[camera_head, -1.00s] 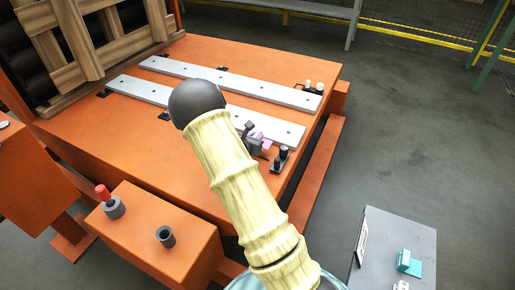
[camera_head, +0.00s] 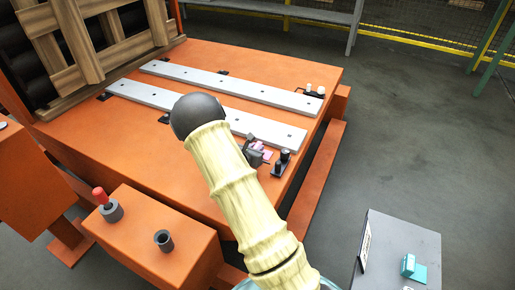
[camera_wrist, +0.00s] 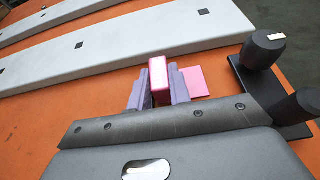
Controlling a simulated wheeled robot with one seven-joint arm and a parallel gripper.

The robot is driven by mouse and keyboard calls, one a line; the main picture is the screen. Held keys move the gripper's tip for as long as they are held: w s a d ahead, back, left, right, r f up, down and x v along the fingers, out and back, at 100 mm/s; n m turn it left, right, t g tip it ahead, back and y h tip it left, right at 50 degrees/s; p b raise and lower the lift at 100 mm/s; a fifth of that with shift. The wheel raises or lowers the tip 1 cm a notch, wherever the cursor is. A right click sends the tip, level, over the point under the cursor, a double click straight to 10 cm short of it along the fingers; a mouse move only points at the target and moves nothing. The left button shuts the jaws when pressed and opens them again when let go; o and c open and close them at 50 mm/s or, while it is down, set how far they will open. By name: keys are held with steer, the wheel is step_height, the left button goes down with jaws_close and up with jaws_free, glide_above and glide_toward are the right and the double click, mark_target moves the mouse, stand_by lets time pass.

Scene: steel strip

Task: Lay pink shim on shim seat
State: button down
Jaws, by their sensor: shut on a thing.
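My gripper (camera_wrist: 158,92) is shut on the pink shim (camera_wrist: 159,76), gripping its upright pink block between two purple-grey fingers. A flat pink plate (camera_wrist: 195,82) shows just right of the fingers and looks like part of the shim. The shim also shows small in the head view (camera_head: 265,154), beside the near strip's right end and left of a black two-post fixture. Whether the shim touches the orange surface I cannot tell. I cannot make out a separate shim seat; the area under the gripper is hidden.
The black fixture (camera_wrist: 247,88) with two posts stands close right of my gripper. Two pale steel strips (camera_head: 230,84) lie across the orange table (camera_head: 105,140). A grey cabinet (camera_head: 400,250) bears a teal piece (camera_head: 408,264). Orange surface between strip and fixture is open.

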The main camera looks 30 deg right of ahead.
steer(key=c, duration=1.3)
jaws_free()
steer(key=shift+r, duration=0.1)
steer(key=p+v, duration=0.4)
steer(key=v, duration=0.7)
steer(key=shift+w+r, duration=0.1)
steer(key=shift+r, duration=0.05)
steer(key=shift+s+a+r, duration=0.15)
steer(key=shift+s+a, duration=0.2)
steer(key=shift+s, duration=0.05)
